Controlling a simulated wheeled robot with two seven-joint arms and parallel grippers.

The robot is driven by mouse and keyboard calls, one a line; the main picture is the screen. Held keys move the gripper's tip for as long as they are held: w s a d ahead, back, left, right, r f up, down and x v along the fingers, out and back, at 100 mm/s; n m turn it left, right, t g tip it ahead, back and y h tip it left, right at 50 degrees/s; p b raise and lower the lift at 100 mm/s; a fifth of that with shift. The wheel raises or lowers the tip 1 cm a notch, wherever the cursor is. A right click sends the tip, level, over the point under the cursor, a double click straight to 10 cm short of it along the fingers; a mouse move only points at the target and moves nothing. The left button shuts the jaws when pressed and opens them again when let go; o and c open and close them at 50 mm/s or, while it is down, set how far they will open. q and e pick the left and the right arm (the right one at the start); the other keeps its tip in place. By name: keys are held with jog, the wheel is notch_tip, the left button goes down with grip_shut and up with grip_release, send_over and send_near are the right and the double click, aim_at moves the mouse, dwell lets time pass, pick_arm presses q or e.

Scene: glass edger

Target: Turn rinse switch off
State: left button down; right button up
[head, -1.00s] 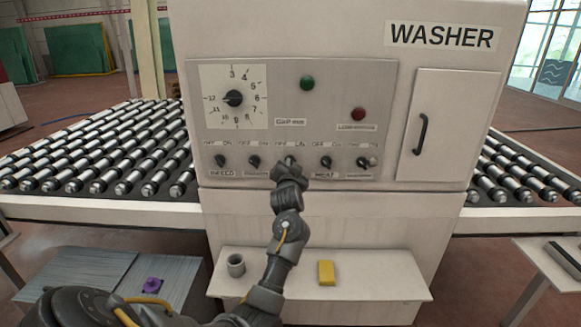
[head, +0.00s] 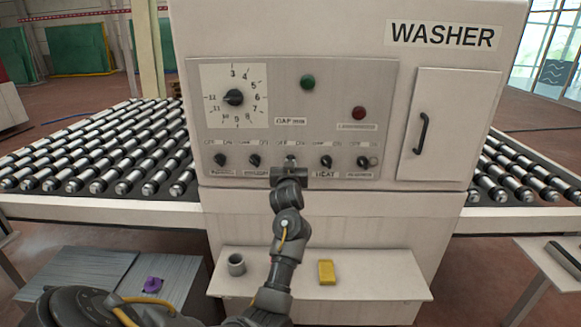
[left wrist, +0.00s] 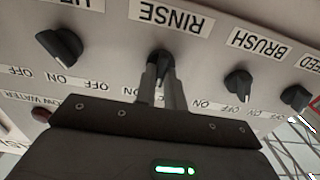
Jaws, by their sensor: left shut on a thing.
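The rinse switch (left wrist: 160,62) is a small dark knob beside the RINSE label (left wrist: 168,16) in the left wrist view, which shows the panel upside down. In the head view it is the middle knob (head: 290,160) of the lower row on the washer panel. My left gripper (left wrist: 160,80) has its two fingers around this knob and is shut on it. The head view shows the gripper (head: 290,169) level in front of the panel, covering the label below the knob. The fingers partly hide the knob, so its exact pointing is hard to tell. My right gripper is not in view.
The heat knob (left wrist: 60,47) and brush knob (left wrist: 238,85) sit close on either side. A dial (head: 233,97), green button (head: 307,82) and red button (head: 358,113) are above. A cup (head: 236,265) and yellow block (head: 326,272) stand on the shelf (head: 385,275) below.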

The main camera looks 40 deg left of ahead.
pick_arm(q)
jog(key=shift+s+a+n+b, duration=0.1)
jog(key=shift+n+b, duration=0.95)
jog(key=shift+n, duration=2.45)
jog(key=c, duration=1.5)
grip_release()
jog(key=b+v, duration=0.1)
jog(key=v, duration=0.9)
jog(key=shift+s+d+b, duration=0.3)
jog(key=shift+b, duration=0.05)
